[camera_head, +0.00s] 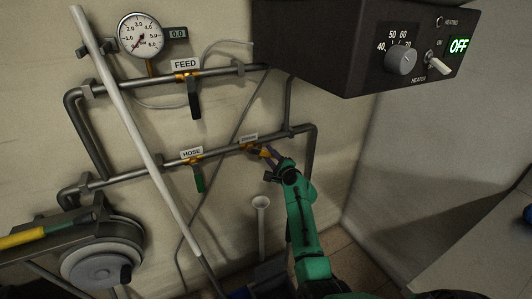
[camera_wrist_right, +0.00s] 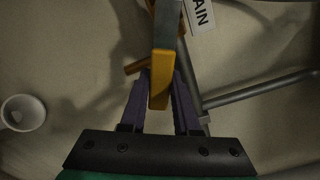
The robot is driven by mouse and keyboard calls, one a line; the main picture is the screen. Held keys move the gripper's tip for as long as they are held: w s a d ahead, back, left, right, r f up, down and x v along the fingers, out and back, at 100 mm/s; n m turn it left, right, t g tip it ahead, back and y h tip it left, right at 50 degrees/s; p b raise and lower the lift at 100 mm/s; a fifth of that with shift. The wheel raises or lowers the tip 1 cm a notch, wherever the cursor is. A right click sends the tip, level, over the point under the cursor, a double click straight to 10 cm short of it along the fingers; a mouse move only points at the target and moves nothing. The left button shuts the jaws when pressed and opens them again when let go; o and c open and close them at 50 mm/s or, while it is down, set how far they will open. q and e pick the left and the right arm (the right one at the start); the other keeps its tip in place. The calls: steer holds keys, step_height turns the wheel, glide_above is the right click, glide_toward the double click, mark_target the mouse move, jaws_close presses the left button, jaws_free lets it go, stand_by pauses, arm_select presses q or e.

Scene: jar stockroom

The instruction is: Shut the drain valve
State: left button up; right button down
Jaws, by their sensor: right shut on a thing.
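The drain valve (camera_head: 253,149) sits on the lower pipe, under a small label (camera_head: 249,138) whose end reads "AIN" in the right wrist view (camera_wrist_right: 202,14). Its lever, grey with a yellow end (camera_wrist_right: 159,80), stands between the two dark fingers of my right gripper (camera_wrist_right: 160,98). My right gripper (camera_head: 268,158) is shut on this lever, its arm reaching up from below. In the head view the gripper partly hides the lever, so its exact angle to the pipe is hard to tell. My left gripper is in neither view.
The hose valve's green lever (camera_head: 199,179) hangs left on the same pipe. The feed valve's dark lever (camera_head: 195,99) hangs above. A white funnel (camera_head: 261,203) stands below the drain. A pale pole (camera_head: 130,120) leans across the left. The heater box (camera_head: 365,45) overhangs at upper right.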

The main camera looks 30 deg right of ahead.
steer(key=m, duration=0.1)
steer(key=a+f+m, duration=0.1)
steer(key=m, duration=0.1)
steer(key=shift+f+p, duration=0.2)
steer(key=shift+p, duration=0.2)
steer(key=shift+w+a+f+m+p, duration=0.1)
steer(key=shift+a+f+m+p, duration=0.6)
steer(key=shift+m, duration=0.95)
steer(key=shift+w+a+f+m+p, duration=0.1)
steer(key=shift+a+m+p, duration=0.35)
steer(key=shift+a+m, duration=0.9)
steer(key=shift+a+f+m+p, duration=0.4)
steer(key=shift+a+m+p, duration=0.25)
steer(key=shift+m, duration=1.25)
steer(key=c, duration=0.6)
jaws_free()
steer(key=shift+c, duration=0.2)
steer(key=shift+f, duration=0.1)
